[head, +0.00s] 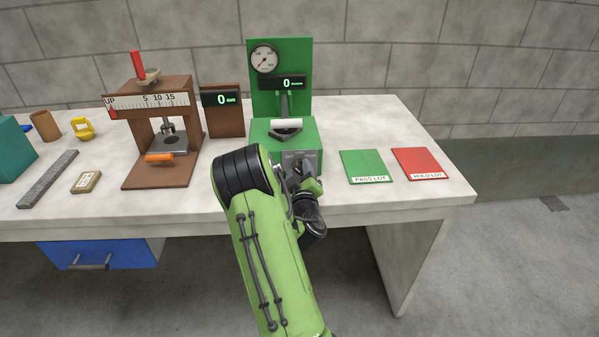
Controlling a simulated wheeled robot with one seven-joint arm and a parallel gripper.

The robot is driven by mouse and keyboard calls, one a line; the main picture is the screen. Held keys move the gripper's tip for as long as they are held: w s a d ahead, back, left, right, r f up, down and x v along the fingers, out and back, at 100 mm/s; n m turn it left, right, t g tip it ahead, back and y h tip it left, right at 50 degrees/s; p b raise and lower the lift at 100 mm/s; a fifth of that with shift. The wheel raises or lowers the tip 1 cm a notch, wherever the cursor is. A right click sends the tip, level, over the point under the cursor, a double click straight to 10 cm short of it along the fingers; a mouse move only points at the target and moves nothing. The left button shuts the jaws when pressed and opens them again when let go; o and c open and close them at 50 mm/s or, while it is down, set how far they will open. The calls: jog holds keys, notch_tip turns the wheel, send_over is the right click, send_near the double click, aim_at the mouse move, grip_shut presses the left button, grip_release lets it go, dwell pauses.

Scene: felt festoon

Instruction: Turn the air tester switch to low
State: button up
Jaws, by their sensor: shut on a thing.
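The air tester (281,62) is a green box with an upright back panel at the middle of the bench. It carries a round gauge (264,59) and a display (283,83) reading 0. A white cylinder lies in the holder (286,128) on its top. On its front is a grey switch plate (291,158) with small lettering, partly legible as "OFF". My gripper (297,177) is at this plate, shut on the switch knob. My arm and gripper hide most of the knob, and its setting cannot be read.
A green PASS LOT mat (366,165) and red HOLD LOT mat (420,162) lie to the right. A brown press gauge (160,168) with an orange handle and a brown display stand (223,115) stand left. The bench's front right is clear.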

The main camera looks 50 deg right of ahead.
jog(key=m, duration=0.2)
jog(key=m+p, duration=0.1)
jog(key=m, duration=0.1)
jog(key=shift+d+r, duration=0.1)
jog(key=shift+r, duration=0.1)
jog(key=shift+s+m+p, duration=0.15)
jog(key=shift+m+p, duration=0.75)
jog(key=shift+m, duration=1)
jog(key=o, duration=0.7)
jog(key=shift+f, duration=0.1)
jog(key=shift+c, duration=0.2)
jog(key=shift+f, duration=0.1)
